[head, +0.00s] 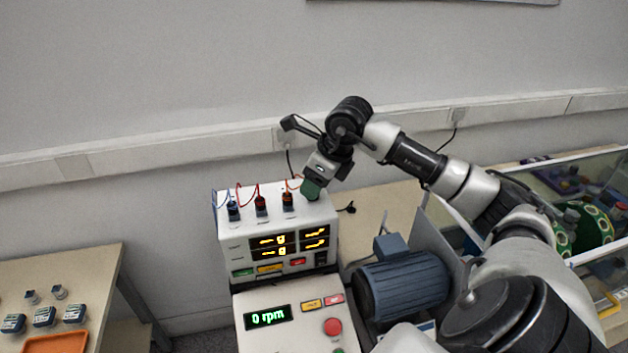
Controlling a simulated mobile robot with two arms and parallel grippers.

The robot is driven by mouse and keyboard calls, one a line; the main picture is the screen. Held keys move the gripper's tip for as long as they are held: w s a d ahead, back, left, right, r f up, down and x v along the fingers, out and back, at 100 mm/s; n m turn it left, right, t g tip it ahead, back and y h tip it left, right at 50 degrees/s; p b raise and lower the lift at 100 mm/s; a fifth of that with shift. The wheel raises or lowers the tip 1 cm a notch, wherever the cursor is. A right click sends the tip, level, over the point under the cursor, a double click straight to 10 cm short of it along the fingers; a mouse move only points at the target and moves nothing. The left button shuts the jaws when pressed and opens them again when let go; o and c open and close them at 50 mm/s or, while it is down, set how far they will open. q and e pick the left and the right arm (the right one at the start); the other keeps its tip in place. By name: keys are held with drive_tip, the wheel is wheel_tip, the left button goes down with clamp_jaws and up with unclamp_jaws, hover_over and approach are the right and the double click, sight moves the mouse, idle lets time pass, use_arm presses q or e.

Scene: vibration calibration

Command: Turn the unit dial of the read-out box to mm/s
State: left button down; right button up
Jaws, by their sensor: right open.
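The white read-out box (277,216) stands left of the picture's middle. Its front has several dark displays with yellow characters (281,241), too small to read surely; two of them seem to show a "g". Blue, red and orange plugs with thin cables stand on its top. My right gripper (312,186) points down at the right end of the box's top. A dark green piece shows at its tip; I cannot tell whether it is part of the gripper or of the box. The unit dial cannot be made out. My left gripper is out of view.
Below the box is a white control panel (281,292) with a green "0 rpm" display and a red button (332,326). A blue-grey motor (405,287) stands to the right, under my right arm. A side table with small blue blocks and an orange tray (57,342) is at left.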

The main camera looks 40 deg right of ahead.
drive_tip(key=shift+w+a+f, duration=0.2)
drive_tip(key=shift+a+f, duration=0.05)
drive_tip(key=shift+f, duration=0.4)
drive_tip(key=shift+d, duration=0.1)
drive_tip(key=shift+c, duration=0.6)
drive_tip(key=c, duration=0.8)
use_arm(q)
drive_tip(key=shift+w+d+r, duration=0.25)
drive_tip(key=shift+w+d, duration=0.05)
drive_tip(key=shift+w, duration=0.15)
